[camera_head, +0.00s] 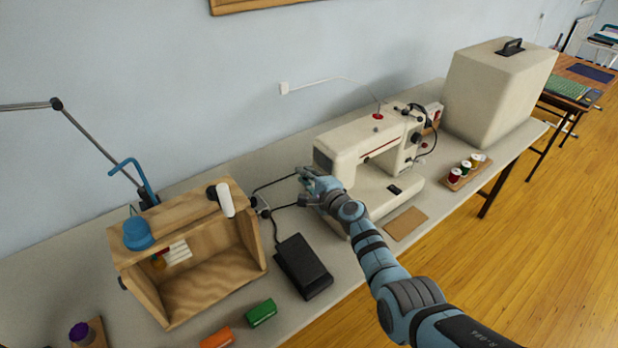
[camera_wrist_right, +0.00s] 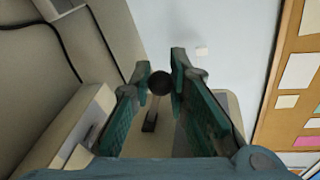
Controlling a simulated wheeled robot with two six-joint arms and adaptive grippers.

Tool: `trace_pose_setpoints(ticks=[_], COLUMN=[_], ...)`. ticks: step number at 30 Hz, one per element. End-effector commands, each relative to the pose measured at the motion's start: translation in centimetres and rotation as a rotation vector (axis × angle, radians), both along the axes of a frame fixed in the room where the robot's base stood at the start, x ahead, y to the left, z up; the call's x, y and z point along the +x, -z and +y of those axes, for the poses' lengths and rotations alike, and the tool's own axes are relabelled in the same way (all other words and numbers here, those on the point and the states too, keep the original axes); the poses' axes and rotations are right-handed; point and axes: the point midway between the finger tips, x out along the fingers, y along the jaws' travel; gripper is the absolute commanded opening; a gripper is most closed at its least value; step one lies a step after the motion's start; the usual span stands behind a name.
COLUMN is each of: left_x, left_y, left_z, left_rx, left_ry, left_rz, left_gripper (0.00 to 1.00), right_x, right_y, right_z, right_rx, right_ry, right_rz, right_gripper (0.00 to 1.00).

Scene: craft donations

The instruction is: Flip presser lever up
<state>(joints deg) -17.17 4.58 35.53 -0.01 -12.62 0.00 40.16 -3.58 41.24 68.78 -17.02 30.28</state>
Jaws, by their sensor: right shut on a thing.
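The cream sewing machine (camera_head: 352,140) stands on the table against the wall. My right gripper (camera_head: 306,180) reaches to its left end, and the arm hides part of the machine there. In the right wrist view, the presser lever (camera_wrist_right: 159,83) shows as a round dark knob with a short stem below it. My right gripper (camera_wrist_right: 160,72) has its two teal fingers on either side of the knob and is shut on it. The lever itself cannot be made out in the head view. My left gripper is not in view.
A wooden box (camera_head: 190,290) stands left of the machine, with a black foot pedal (camera_head: 302,266) between them. A large cream case (camera_head: 497,92) and a thread spool tray (camera_head: 465,174) are at the right. Cables run behind my right gripper.

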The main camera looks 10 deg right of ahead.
Motion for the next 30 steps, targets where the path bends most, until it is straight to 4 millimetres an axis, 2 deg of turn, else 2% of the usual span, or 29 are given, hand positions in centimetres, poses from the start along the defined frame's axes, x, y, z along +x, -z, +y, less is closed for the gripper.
trace_pose_setpoints(ticks=[5,6,10,19,23,26,30], left_x=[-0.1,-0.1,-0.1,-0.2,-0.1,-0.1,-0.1], left_y=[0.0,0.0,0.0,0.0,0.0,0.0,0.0], left_z=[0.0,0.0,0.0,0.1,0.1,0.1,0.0], left_rx=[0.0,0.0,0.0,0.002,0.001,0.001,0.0], left_ry=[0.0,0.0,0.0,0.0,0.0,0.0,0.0], left_rz=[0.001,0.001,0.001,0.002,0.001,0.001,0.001], left_gripper=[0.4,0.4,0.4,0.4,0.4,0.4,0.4], right_x=[0.0,0.0,0.0,0.0,-0.7,-1.9,-4.8], right_y=[-0.1,-0.1,-0.1,-0.1,-0.2,-0.5,-1.1], right_z=[0.0,0.0,-0.1,-0.1,-0.2,-0.7,-1.8], right_rx=[0.001,0.001,0.0,-0.001,0.0,-0.003,-0.004], right_ry=[0.001,0.001,0.001,0.001,-0.004,-0.003,0.003], right_rz=[-0.002,-0.003,-0.002,-0.002,-0.006,-0.006,-0.002], right_gripper=[0.0,0.17,0.38,0.38,0.38,0.38,0.38])
